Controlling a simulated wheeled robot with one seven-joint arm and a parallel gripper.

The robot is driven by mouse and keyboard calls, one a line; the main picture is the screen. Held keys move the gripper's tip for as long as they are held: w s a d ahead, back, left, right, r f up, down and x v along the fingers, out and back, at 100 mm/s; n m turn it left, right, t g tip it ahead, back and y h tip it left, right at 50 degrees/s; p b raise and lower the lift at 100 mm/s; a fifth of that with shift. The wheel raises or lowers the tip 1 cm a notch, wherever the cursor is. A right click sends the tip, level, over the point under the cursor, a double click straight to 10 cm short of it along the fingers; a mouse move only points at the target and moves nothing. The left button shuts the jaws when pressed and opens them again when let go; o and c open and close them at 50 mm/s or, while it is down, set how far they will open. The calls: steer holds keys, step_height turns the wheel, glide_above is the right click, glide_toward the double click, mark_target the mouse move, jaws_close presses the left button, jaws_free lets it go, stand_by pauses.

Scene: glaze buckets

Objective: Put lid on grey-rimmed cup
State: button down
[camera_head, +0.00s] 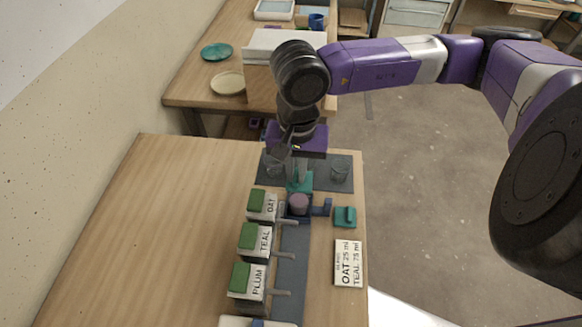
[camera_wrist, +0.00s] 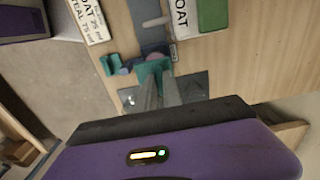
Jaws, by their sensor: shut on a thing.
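My gripper (camera_head: 299,178) points down over the dark mat and is shut on a teal piece (camera_head: 294,187), which looks like the lid. The teal piece also shows at the fingertips in the wrist view (camera_wrist: 150,70). A clear cup (camera_head: 340,172) stands on the mat to the right of my gripper. Another clear cup (camera_head: 274,168) stands to the left, partly hidden by my gripper. I cannot tell for certain which rim is grey. A blue-handled vessel with mauve contents (camera_head: 299,204) is just in front of the held piece.
A second teal piece (camera_head: 345,216) lies to the right, above a recipe card (camera_head: 348,263). OAT (camera_head: 262,206), TEAL (camera_head: 254,240) and PLUM (camera_head: 247,282) buckets with green tops line the left of a dark strip (camera_head: 292,262). The table's left side is bare.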

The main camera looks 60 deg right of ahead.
steer(key=shift+f, duration=1.6)
step_height(320, 180, down, 3)
steer(key=b, duration=0.5)
steer(key=shift+f, duration=0.1)
steer(key=shift+b, duration=0.85)
steer(key=shift+f+b, duration=0.3)
steer(key=shift+b, duration=0.25)
steer(key=c, duration=1.4)
jaws_free()
steer(key=shift+r, duration=0.1)
